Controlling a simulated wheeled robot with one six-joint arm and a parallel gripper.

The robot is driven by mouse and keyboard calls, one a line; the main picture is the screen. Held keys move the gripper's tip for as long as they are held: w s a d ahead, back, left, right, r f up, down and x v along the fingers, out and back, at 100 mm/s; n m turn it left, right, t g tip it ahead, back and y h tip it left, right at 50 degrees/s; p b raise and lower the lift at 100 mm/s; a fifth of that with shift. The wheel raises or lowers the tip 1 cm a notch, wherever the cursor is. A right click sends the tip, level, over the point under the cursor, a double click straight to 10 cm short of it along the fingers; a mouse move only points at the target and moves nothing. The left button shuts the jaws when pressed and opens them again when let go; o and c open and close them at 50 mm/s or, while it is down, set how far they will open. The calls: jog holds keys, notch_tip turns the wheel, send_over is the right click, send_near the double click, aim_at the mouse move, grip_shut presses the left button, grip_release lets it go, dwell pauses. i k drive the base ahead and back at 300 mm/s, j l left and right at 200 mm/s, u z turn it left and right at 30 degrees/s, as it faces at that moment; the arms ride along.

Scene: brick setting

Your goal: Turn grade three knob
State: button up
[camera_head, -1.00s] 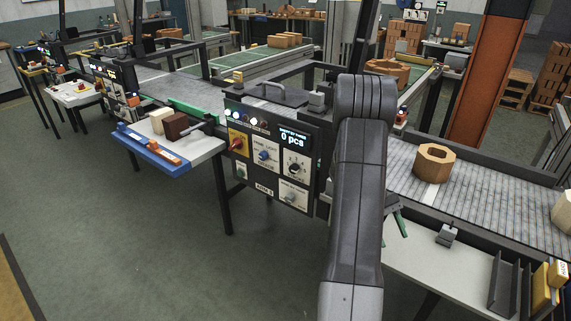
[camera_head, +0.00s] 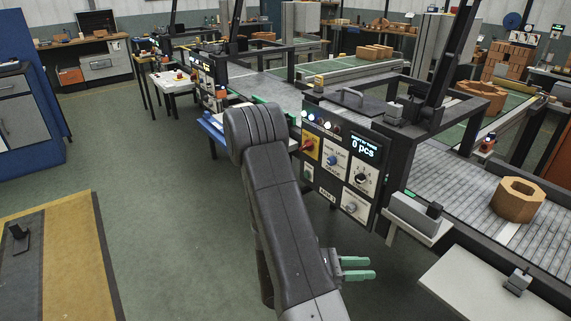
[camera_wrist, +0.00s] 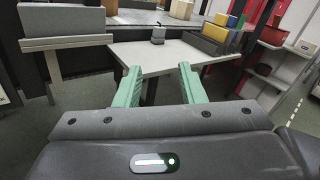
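The small plate labels are too blurred to read. My gripper (camera_head: 366,268) is below the panel in the picture, its two green fingers apart and pointing right. In the wrist view my gripper (camera_wrist: 158,82) is open and empty, facing a pale table (camera_wrist: 172,58).
A brown octagonal block (camera_head: 517,200) sits on the conveyor (camera_head: 468,192). A grey box on a narrow stand (camera_head: 415,214) stands right of the panel, and a pale table (camera_head: 480,285) lies farther right. Open floor (camera_head: 165,240) lies left of my arm.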

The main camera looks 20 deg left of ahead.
aim_at(331, 161)
jog(key=i+u, duration=0.55)
jog(key=u, duration=0.25)
jog(key=i+l+u, duration=0.2)
jog(key=u, duration=0.2)
jog(key=i+l, duration=0.4)
jog(key=i, duration=0.1)
